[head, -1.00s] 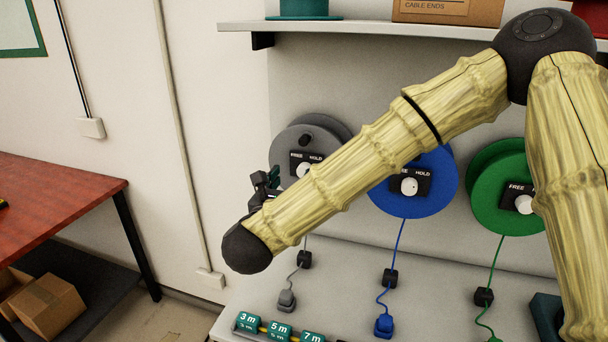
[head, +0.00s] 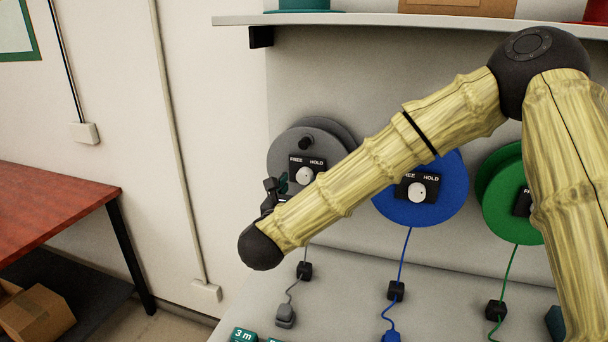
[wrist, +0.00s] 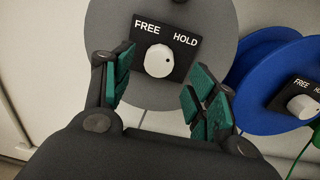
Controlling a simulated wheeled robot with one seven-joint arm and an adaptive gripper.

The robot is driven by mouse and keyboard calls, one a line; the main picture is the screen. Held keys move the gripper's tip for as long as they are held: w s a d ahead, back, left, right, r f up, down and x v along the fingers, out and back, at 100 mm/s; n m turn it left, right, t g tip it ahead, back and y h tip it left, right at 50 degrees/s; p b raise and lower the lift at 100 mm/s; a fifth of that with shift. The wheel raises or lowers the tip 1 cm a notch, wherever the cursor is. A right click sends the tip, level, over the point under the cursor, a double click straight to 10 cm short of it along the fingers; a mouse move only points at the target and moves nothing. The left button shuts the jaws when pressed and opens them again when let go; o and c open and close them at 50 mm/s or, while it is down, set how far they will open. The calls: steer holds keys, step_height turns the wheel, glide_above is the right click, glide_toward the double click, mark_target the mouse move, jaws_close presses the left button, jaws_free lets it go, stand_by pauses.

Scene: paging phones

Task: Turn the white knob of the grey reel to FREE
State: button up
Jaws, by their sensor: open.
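The grey reel (head: 284,148) stands at the back left of the bench, and its face fills the upper middle of the wrist view (wrist: 105,25). Its white knob (wrist: 159,61) sits on a black plate (wrist: 186,59) marked FREE on the left and HOLD on the right. The knob also shows in the head view (head: 304,175). A small mark shows near its upper left edge in the wrist view. My gripper (wrist: 158,88) is open and empty, its green-padded fingers apart below and to either side of the knob, not visibly touching it. In the head view my arm partly hides the gripper (head: 277,189).
A blue reel (head: 448,189) and a green reel (head: 503,200) stand to the right, each with a similar knob plate. Cables hang from the reels to plugs on the bench. A shelf (head: 360,20) runs above. A red-topped table (head: 50,215) is at left.

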mark_target(303, 179)
steer(key=shift+p+x, duration=0.7)
steer(key=shift+x, duration=1.95)
steer(key=c, duration=1)
